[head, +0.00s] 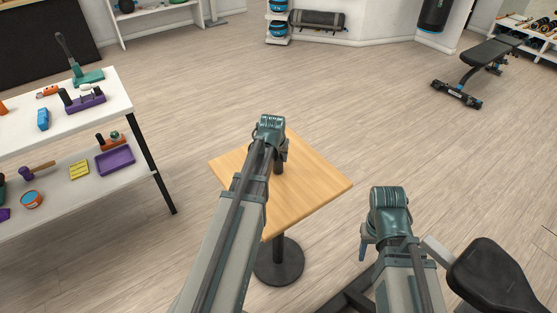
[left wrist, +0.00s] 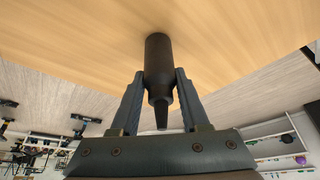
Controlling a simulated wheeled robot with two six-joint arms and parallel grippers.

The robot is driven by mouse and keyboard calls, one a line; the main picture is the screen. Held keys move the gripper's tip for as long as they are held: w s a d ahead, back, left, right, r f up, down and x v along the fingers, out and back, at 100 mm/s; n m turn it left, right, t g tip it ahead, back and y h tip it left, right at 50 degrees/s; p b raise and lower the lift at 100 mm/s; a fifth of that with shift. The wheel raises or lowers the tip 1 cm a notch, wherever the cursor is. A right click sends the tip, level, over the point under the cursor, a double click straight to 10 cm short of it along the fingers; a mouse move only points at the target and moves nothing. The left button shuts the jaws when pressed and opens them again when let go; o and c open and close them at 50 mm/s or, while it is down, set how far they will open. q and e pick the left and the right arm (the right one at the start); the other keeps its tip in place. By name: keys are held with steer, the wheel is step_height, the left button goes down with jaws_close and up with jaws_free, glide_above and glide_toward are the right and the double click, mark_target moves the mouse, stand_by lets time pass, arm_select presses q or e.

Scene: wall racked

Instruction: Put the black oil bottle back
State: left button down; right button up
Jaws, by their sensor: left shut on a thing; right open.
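The black oil bottle (left wrist: 158,58) is between the fingers of my left gripper (left wrist: 160,90) in the left wrist view, its narrow nozzle toward the wrist and its base toward the wooden tabletop. In the head view my left gripper (head: 276,148) is over the small square table (head: 315,185), and a dark part of the bottle (head: 279,164) shows below it. I cannot tell whether the base touches the wood. My right gripper (head: 364,245) is open at the lower right, beside the table; its fingers are mostly hidden by its own arm.
A white two-level rack (head: 20,132) stands at left. Its upper shelf holds a purple holder (head: 86,103) with dark items and a blue object (head: 43,119). Its lower shelf holds a purple tray (head: 115,160) and a mallet (head: 38,170). Floor between rack and table is clear.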

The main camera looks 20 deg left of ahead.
arm_select(q)
steer(key=shift+f, duration=0.15)
steer(key=shift+c, duration=2)
jaws_free()
steer(key=p+v, duration=1.2)
steer(key=v, duration=0.2)
steer(key=shift+s, duration=0.15)
steer(key=shift+d+f, duration=0.1)
steer(key=shift+f, duration=0.05)
steer(key=s+d+f+m+g, duration=0.1)
steer(key=s+d+m+g, duration=0.1)
steer(key=s+d, duration=0.6)
steer(key=s+d+m+g, duration=0.3)
steer(key=s+d, duration=0.5)
steer(key=d, duration=0.7)
steer(key=shift+d+f+m, duration=0.35)
steer(key=shift+m, duration=0.55)
